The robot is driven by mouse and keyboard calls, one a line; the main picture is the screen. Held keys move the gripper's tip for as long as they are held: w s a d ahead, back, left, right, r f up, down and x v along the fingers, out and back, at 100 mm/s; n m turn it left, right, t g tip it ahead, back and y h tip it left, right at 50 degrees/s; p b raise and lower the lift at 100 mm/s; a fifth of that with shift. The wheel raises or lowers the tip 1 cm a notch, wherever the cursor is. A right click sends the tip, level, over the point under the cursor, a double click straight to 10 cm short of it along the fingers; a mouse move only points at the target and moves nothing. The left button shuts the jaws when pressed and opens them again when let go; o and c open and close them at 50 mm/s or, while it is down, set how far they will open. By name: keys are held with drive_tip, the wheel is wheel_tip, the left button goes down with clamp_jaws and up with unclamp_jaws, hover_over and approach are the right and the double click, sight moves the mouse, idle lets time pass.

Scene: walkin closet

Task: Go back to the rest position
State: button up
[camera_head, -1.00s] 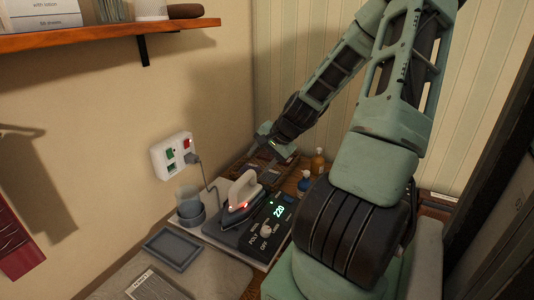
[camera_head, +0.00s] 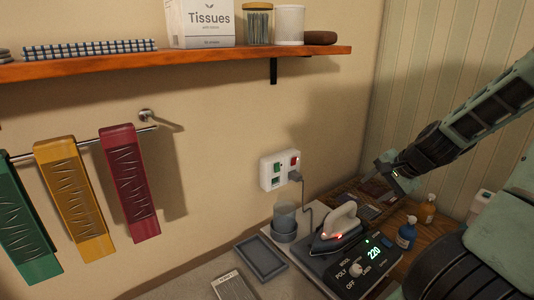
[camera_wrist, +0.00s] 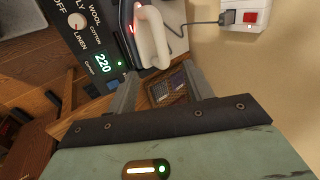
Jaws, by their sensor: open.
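My gripper (camera_head: 388,172) is open and empty. It hangs in the air near the wall corner, to the right of the wall socket in the head view. In the wrist view its two fingers (camera_wrist: 163,85) are spread apart, with a brown tray with a patterned item seen between them. My arm comes in from the right edge of the head view. A white-handled iron (camera_head: 337,229) with a red light sits on a dark control unit (camera_head: 352,272) showing 220, left of and below my gripper. The iron's handle also shows in the wrist view (camera_wrist: 153,35).
A wall socket (camera_head: 279,170) holds a plug with a cord. A cup (camera_head: 284,222), a grey tray (camera_head: 261,258) and bottles (camera_head: 407,233) stand near the iron.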

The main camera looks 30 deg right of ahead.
drive_tip(key=shift+a, duration=0.1)
drive_tip(key=w+a+f+n+g+y+b, duration=0.15)
drive_tip(key=a+n, duration=0.45)
drive_tip(key=a, duration=0.7)
drive_tip(key=w+a+f+n+g+y+b, duration=0.1)
drive_tip(key=w+a+f+n+g+b, duration=0.3)
drive_tip(key=a, duration=0.8)
drive_tip(key=s+a+r+n+h, duration=0.1)
drive_tip(key=s+a+r+n, duration=0.1)
drive_tip(key=s+a+n, duration=0.5)
drive_tip(key=s+a+r+n+g+h+b, duration=0.1)
drive_tip(key=s+a+r+n, duration=0.1)
drive_tip(key=s+a+n, duration=0.5)
drive_tip(key=s+a, duration=0.4)
drive_tip(key=a, duration=0.1)
drive_tip(key=shift+s+a+r+n, duration=0.15)
drive_tip(key=shift+s+a+n, duration=0.25)
